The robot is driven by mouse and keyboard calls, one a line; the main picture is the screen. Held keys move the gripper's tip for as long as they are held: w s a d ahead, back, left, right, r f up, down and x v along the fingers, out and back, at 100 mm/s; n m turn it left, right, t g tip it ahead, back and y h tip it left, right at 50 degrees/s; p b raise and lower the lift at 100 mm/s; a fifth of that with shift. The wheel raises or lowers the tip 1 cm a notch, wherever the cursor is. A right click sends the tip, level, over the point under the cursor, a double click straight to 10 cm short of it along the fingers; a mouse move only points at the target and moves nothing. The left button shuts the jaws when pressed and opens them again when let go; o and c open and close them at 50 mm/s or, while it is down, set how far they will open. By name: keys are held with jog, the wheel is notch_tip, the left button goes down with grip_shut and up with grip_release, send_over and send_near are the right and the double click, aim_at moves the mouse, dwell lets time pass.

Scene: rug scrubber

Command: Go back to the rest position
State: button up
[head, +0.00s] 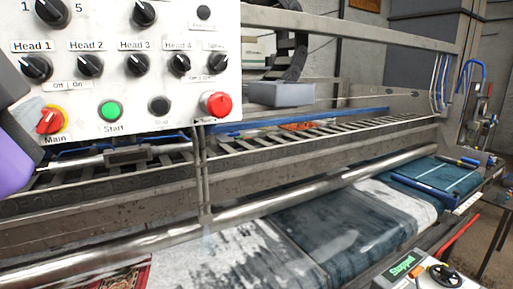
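A purple and dark grey part of my arm cuts into the left edge of the head view, beside the lower left corner of the white control panel (135,108). No gripper fingers can be made out there. The panel carries a red Main switch (48,121) on a yellow ring, its handle tilted. A green Start button (111,111), a black button (159,106) and a red mushroom button (217,104) also sit on it. Rows of black knobs (90,65) are above. My arm appears close to the Main switch; I cannot tell whether they touch.
The rug scrubber's metal frame (330,35) and roller bar (250,208) cross the view. A wet dark rug (340,232) lies below. A small box with a green "Stopped" display (402,265) and a black handwheel (445,275) stands at the bottom right.

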jog(key=d+f+n+t, duration=0.1)
jog(key=d+f+n, duration=0.3)
jog(key=d+f, duration=0.45)
jog(key=d+f+n+t+y, duration=0.1)
jog(key=d+f+n, duration=0.4)
jog(key=f, duration=0.7)
jog(key=d+f+n, duration=0.4)
jog(key=d+f, duration=0.3)
jog(key=f, duration=0.3)
jog(key=s+d+f+m+g+h, duration=0.3)
jog(key=s+d+f+h, duration=0.8)
jog(key=s+d+f, duration=0.9)
jog(key=s+d+m, duration=0.2)
jog(key=s, duration=0.1)
jog(key=shift+d+m+g, duration=0.3)
jog(key=shift+m+g, duration=0.1)
jog(key=shift+s, duration=0.1)
